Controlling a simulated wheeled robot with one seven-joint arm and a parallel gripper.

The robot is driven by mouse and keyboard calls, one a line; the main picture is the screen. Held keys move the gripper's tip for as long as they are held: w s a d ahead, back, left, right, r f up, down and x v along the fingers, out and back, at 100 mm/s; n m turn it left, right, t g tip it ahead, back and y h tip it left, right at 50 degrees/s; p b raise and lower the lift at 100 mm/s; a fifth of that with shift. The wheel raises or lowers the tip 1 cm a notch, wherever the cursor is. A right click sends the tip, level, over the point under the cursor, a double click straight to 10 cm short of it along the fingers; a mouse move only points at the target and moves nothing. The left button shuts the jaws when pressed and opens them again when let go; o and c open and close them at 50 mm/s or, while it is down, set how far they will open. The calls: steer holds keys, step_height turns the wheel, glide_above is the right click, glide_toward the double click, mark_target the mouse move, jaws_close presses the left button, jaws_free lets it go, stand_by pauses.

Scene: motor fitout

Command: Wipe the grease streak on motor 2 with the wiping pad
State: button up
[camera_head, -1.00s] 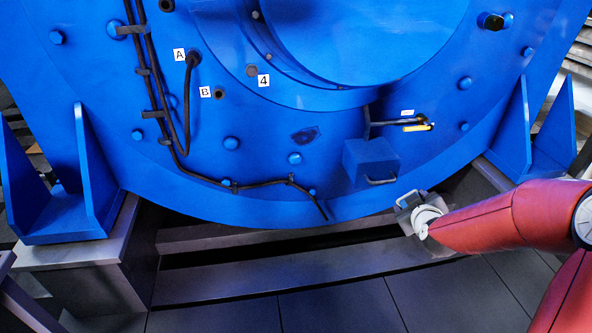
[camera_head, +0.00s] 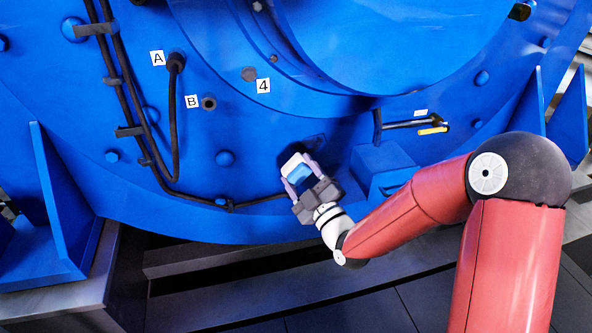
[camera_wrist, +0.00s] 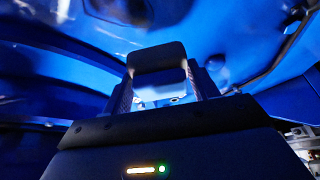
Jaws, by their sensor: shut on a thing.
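The motor (camera_head: 170,215) is a large blue round housing filling most of the head view; I cannot read a motor number on it. A dark smear, likely the grease streak (camera_head: 316,140), shows on its lower face, partly behind my gripper. My gripper (camera_head: 297,168) is shut on the wiping pad (camera_head: 294,160), a pale flat block across the fingertips. In the wrist view the pad (camera_wrist: 157,55) looks dark and spans both fingers, with blue surface behind it. The pad is close to the smear, at its lower left; I cannot tell whether it touches the motor.
A blue box (camera_head: 381,168) juts from the motor just right of my gripper. A yellow-handled lever (camera_head: 432,130) is above it. A black cable (camera_head: 177,120) runs down the left and along the lower face. Labels A, B and 4 mark fittings. Bolt heads (camera_head: 225,158) stick out.

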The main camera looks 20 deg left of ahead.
steer(key=shift+w+a+p, duration=0.25)
steer(key=shift+w+a, duration=0.15)
steer(key=shift+w, duration=0.3)
steer(key=shift+w+a+p, duration=0.25)
steer(key=shift+w+a, duration=0.15)
steer(key=shift+w, duration=0.3)
steer(key=shift+w+a+p, duration=0.25)
steer(key=shift+w+a, duration=0.15)
steer(key=shift+w, duration=0.3)
steer(key=shift+w+a+b, duration=0.55)
steer(key=shift+w, duration=0.3)
